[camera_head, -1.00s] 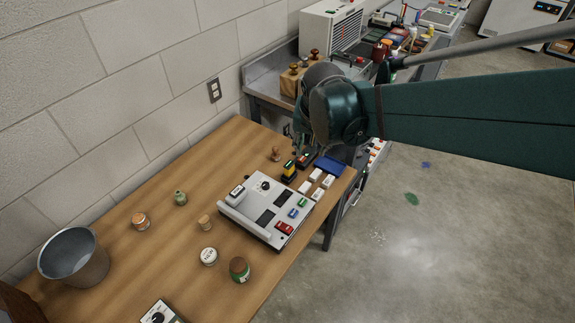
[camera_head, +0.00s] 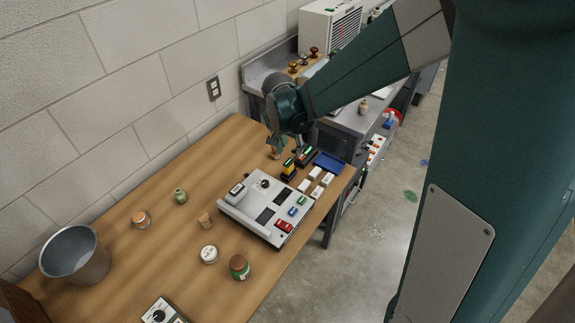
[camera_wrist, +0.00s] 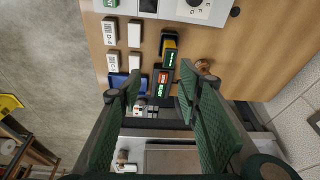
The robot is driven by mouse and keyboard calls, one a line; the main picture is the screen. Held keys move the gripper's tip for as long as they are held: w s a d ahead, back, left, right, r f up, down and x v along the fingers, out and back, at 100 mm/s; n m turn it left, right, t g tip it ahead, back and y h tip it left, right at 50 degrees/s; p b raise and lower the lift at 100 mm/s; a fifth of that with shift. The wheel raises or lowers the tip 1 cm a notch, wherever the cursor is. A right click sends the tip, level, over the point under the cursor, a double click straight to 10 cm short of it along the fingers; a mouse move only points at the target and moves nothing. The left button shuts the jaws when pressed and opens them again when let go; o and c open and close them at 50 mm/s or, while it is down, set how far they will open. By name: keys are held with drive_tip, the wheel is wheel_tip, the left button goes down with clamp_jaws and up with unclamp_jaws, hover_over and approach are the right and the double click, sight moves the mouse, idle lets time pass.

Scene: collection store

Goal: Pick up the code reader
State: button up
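Two small handheld devices with lit screens lie near the table's far right end; I cannot tell for certain which is the code reader. One is yellow and black with a green screen (camera_head: 288,170), also in the wrist view (camera_wrist: 169,50). The other is black with a red and green display (camera_wrist: 162,83), partly hidden by my arm in the head view (camera_head: 308,157). My gripper (camera_wrist: 160,84) is open and empty, above the table. In the wrist view its green fingers frame the black device, with no contact visible.
White labelled blocks (camera_head: 313,173) and a blue tray (camera_head: 328,163) lie right of the devices. A grey console (camera_head: 270,206) stands in front. A wooden-handled stamp (camera_wrist: 203,65) is close by. A metal bench (camera_head: 355,121) stands behind.

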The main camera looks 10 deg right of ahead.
drive_tip(key=m, duration=0.1)
hover_over(289, 162)
drive_tip(key=s+a, duration=0.2)
drive_tip(key=x, duration=0.5)
drive_tip(key=shift+s+a+f, duration=0.15)
drive_tip(key=shift+s+a, duration=0.2)
drive_tip(key=shift+a, duration=0.05)
drive_tip(key=shift+x, duration=1.3)
drive_tip(key=shift+d+f, duration=0.1)
drive_tip(key=shift+d+b+x, duration=0.15)
drive_tip(key=shift+b+x, duration=0.2)
drive_tip(key=shift+x, duration=0.9)
drive_tip(key=shift+d+b+x, duration=0.15)
drive_tip(key=shift+b+x, duration=0.15)
drive_tip(key=shift+x, duration=0.9)
drive_tip(key=shift+s, duration=0.15)
drive_tip(key=c, duration=1.1)
